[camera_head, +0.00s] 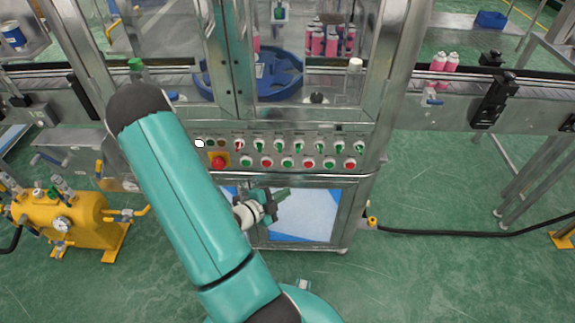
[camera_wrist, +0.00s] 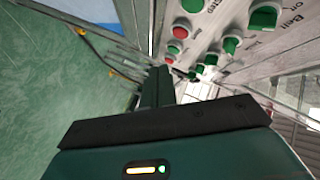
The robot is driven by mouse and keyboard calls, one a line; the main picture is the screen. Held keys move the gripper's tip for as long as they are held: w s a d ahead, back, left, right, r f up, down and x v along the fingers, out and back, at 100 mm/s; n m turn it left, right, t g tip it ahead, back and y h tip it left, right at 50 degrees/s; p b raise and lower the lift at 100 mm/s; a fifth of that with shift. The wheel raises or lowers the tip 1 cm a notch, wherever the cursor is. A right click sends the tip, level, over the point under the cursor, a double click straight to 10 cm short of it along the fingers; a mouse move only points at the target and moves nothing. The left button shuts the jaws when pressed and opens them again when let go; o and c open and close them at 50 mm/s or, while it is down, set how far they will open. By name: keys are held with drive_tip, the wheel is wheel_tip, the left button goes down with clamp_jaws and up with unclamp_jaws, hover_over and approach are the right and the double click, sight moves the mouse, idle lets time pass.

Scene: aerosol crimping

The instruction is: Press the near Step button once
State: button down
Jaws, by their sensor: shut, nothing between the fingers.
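The control panel (camera_head: 222,145) carries an upper row of mostly green switches and a lower row of green and red buttons. Its labels are too small to read in the head view. In the wrist view, a label reading "Step" is partly visible at the top edge beside a green button (camera_wrist: 193,5), which is cut off; I take this as the Step button, but cannot be sure. My gripper (camera_head: 284,193) is shut and empty, below the lower button row. In the wrist view its dark fingers (camera_wrist: 158,75) extend beside the panel's buttons. I see no contact with a button.
A red emergency stop on a yellow plate (camera_head: 218,161) sits at the panel's left. A blue-white cabinet door (camera_head: 312,215) lies below. A yellow tank (camera_head: 65,222) stands at left. A black hose (camera_head: 440,234) crosses the green floor, mostly free at the right.

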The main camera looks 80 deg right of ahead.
drive_tip(key=w+d, duration=0.2)
drive_tip(key=d, duration=0.6)
drive_tip(key=shift+d, duration=0.15)
idle(1.9)
drive_tip(key=shift+d, duration=0.25)
drive_tip(key=shift+w+d, duration=0.1)
drive_tip(key=shift+d, duration=0.3)
idle(0.8)
drive_tip(key=shift+a, duration=0.8)
drive_tip(key=shift+s+a, duration=0.25)
drive_tip(key=shift+a, duration=0.55)
drive_tip(key=shift+s+a, duration=0.2)
drive_tip(key=shift+a, duration=0.65)
drive_tip(key=shift+s+a, duration=0.25)
drive_tip(key=shift+a, duration=0.55)
